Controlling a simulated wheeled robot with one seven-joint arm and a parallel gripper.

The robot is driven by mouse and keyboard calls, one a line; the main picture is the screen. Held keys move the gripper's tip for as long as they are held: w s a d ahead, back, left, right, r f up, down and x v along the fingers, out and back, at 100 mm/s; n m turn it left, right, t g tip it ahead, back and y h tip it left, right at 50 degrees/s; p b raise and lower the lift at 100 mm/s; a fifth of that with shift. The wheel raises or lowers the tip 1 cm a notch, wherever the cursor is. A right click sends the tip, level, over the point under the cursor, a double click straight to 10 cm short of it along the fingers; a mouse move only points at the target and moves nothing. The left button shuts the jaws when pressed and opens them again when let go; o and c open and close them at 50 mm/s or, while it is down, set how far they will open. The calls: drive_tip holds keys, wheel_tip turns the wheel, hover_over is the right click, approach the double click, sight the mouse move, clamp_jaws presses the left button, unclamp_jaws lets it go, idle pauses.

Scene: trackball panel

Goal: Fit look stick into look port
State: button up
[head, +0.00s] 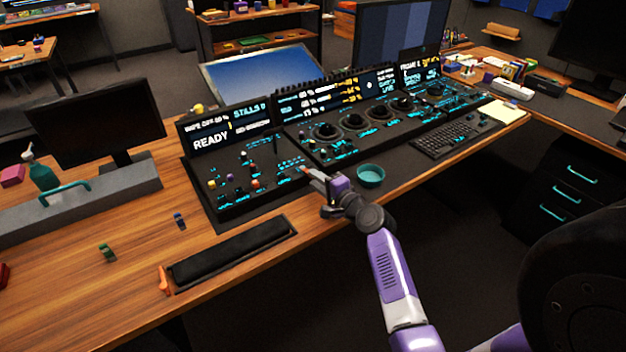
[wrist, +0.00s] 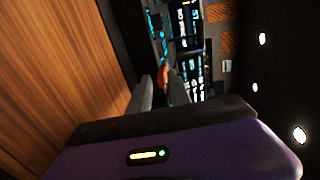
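My gripper (head: 311,174) is raised near the front edge of the dark control panel (head: 226,205), left of the teal bowl. In the wrist view its two fingers (wrist: 163,88) are a little apart, with a small orange-brown piece (wrist: 163,77) between their tips. A reddish bit also shows at the fingertips in the head view, so the piece seems held. I cannot tell whether it is the look stick. A thin dark upright stick (head: 276,144) stands on the panel behind the gripper. Several small coloured knobs and sticks sit on the left panel section. I cannot make out the look port.
A teal bowl (head: 370,175) sits just right of my gripper. Trackballs (head: 326,130) and a keyboard (head: 445,139) lie further right. A black padded rest (head: 233,252), an orange piece (head: 164,280) and small green (head: 107,253) and blue (head: 179,221) pieces are on the wooden desk.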

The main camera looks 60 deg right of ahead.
drive_tip(key=shift+w+d+f, duration=0.1)
drive_tip(key=shift+w+d, duration=0.15)
drive_tip(key=shift+w, duration=0.2)
drive_tip(key=shift+c, duration=0.3)
clamp_jaws()
wheel_tip(320, 180, up, 3)
drive_tip(key=shift+f+p, duration=0.2)
drive_tip(key=shift+p, duration=1.05)
drive_tip(key=shift+f, duration=0.1)
drive_tip(key=r+p+v, duration=0.2)
drive_tip(key=p+v, duration=0.1)
drive_tip(key=v, duration=1.1)
drive_tip(key=shift+s+r+p, duration=0.2)
drive_tip(key=shift+p, duration=0.15)
